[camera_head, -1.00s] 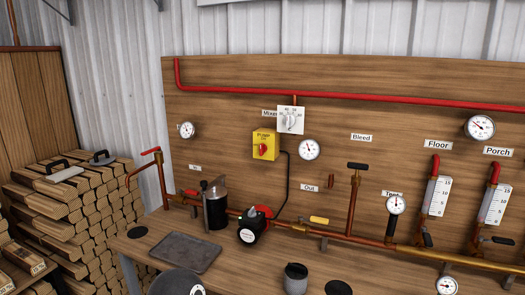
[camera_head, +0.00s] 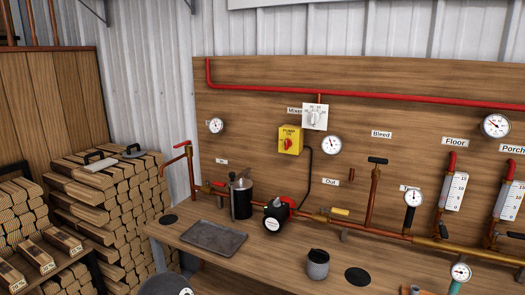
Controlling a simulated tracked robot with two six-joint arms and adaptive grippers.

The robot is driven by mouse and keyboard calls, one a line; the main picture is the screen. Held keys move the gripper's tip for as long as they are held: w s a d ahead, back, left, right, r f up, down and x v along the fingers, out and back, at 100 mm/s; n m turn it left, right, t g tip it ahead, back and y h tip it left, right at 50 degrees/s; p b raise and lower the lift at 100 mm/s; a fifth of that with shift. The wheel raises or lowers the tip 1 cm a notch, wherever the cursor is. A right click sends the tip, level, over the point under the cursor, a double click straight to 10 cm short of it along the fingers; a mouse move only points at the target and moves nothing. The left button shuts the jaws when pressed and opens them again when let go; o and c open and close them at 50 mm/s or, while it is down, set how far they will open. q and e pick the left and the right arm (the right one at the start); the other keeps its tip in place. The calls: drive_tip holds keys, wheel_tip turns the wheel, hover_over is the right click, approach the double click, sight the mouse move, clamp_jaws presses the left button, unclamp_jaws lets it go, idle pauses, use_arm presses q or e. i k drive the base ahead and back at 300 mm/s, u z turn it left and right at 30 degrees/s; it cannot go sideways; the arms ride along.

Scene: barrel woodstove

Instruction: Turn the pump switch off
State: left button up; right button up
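Neither of my grippers shows in the head view, and nothing touches the switch.
A wooden bench (camera_head: 215,263) stands below the panel with a dark tray (camera_head: 214,238) and a grey cup (camera_head: 317,264). Pipes, gauges and valves cover the panel (camera_head: 240,110). Stacked firewood (camera_head: 110,205) is at left.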

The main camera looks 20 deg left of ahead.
sight(288, 143)
drive_tip(key=u, duration=0.45)
drive_tip(key=k, duration=1)
drive_tip(key=u, duration=1)
drive_tip(key=i, duration=0.9)
drive_tip(key=u, duration=0.65)
drive_tip(key=i, duration=1.15)
drive_tip(key=z, duration=0.8)
drive_tip(key=i, duration=0.9)
drive_tip(key=z, duration=0.75)
drive_tip(key=k, duration=0.7)
drive_tip(key=z, duration=0.25)
drive_tip(key=i, duration=0.6)
drive_tip(key=u, duration=0.05)
